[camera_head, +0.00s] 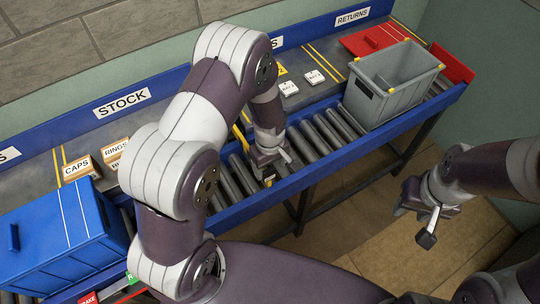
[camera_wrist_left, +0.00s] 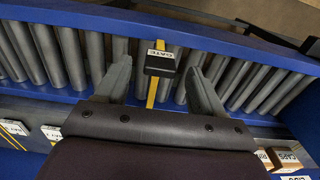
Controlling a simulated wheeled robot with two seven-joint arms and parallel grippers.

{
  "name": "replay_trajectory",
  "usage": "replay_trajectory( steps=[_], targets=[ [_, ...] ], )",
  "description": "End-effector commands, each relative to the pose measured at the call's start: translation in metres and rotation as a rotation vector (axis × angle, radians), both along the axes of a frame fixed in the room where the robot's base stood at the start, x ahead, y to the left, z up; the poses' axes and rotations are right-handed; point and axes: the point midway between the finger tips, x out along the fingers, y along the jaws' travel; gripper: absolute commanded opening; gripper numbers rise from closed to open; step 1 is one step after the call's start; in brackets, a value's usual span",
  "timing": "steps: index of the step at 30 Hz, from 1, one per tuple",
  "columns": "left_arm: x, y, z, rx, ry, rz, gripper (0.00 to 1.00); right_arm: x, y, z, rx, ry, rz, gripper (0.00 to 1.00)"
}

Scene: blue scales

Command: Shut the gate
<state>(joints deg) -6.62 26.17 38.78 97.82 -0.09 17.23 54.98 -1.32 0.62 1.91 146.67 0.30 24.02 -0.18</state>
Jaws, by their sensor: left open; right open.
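The gate's black handle block, labelled GATE (camera_wrist_left: 160,63), sits on a yellow bar (camera_wrist_left: 152,94) that runs among the rollers in the left wrist view. My left gripper (camera_wrist_left: 158,76) is open, with one finger on each side of the block and a visible gap to both. In the head view my left gripper (camera_head: 270,166) is low over the rollers near the conveyor's front rail. Part of the yellow bar (camera_head: 242,138) shows behind my left arm; the rest is hidden. My right gripper (camera_head: 422,226) is open and empty, out in front of the conveyor.
A grey bin (camera_head: 390,88) stands on the rollers at the right, by a red panel (camera_head: 452,64). A blue bin (camera_head: 66,240) stands at the left. Small labelled blocks, including CAPS (camera_head: 78,168), lie on the back shelf. The rollers between my left gripper and the grey bin are clear.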

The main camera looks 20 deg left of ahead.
Motion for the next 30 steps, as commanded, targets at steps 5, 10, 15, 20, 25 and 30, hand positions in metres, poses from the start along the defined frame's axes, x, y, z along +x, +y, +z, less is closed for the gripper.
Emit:
replay_trajectory(
  steps=[5,10,15,20,25,30],
  targets=[
    [0.001,-0.001,0.044,0.0,-0.006,-0.001,0.68,0.0,0.0,-0.007,0.0,0.0,0.0,0.43],
    [0.0,-0.002,0.074,0.001,-0.002,-0.001,0.68,0.0,0.0,-0.01,0.0,0.0,0.0,0.43],
    [-0.001,-0.002,0.083,0.001,0.001,-0.001,0.68,0.0,0.0,-0.01,0.0,0.0,0.0,0.43],
    [-0.001,-0.002,0.083,0.001,0.001,-0.001,0.68,0.0,0.0,-0.01,0.0,0.0,0.0,0.43],
    [-0.001,-0.002,0.082,0.001,0.001,-0.001,0.68,0.0,0.0,-0.01,0.0,0.0,0.0,0.43],
    [-0.001,-0.002,0.082,0.001,0.0,-0.034,0.68,0.0,0.0,-0.01,0.0,0.0,0.0,0.43]
  ],
)
